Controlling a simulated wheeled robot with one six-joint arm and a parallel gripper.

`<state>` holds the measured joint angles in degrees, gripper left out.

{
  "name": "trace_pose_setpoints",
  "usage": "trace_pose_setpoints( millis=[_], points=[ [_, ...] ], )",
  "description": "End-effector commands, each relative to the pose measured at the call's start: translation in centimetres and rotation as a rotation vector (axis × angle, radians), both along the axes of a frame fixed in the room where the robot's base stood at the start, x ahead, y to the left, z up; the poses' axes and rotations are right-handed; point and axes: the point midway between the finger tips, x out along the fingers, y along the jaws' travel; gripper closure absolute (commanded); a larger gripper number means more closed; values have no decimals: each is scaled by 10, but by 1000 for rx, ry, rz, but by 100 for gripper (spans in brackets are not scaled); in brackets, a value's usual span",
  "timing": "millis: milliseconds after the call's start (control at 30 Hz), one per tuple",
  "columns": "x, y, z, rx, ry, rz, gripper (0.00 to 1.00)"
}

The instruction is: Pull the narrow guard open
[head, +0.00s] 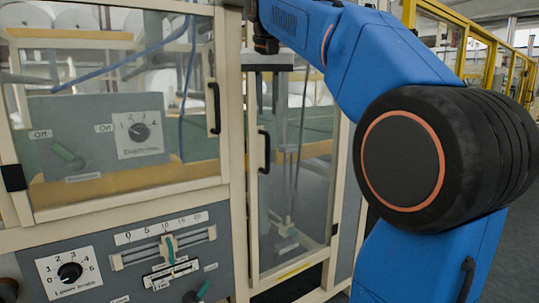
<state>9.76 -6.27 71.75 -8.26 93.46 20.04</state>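The narrow guard (309,180) is a tall, cream-framed clear panel in the middle of the head view. It looks closed, flush with the frame beside it. Its black upright handle (264,151) is on its left edge. My blue arm comes in from the right and passes in front of the guard's upper right. The dark end part of my arm is at the top, above the handle and apart from it. Nothing is seen touching the handle.
A wider clear guard (110,100) with its own black handle (213,108) is to the left. Below it is a grey control panel (130,255) with dials and a slider. A yellow railing (490,60) stands at the back right. Grey floor shows at the far right.

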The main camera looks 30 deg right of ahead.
Motion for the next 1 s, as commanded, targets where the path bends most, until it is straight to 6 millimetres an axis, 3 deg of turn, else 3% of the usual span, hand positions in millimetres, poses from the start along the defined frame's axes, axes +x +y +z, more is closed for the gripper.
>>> trace_pose_setpoints(
  millis=[167,1000],
  points=[
    [5,-3,-14,0,4,-1,80],
    [50,-32,-144,0,2,0,80]
  ],
)
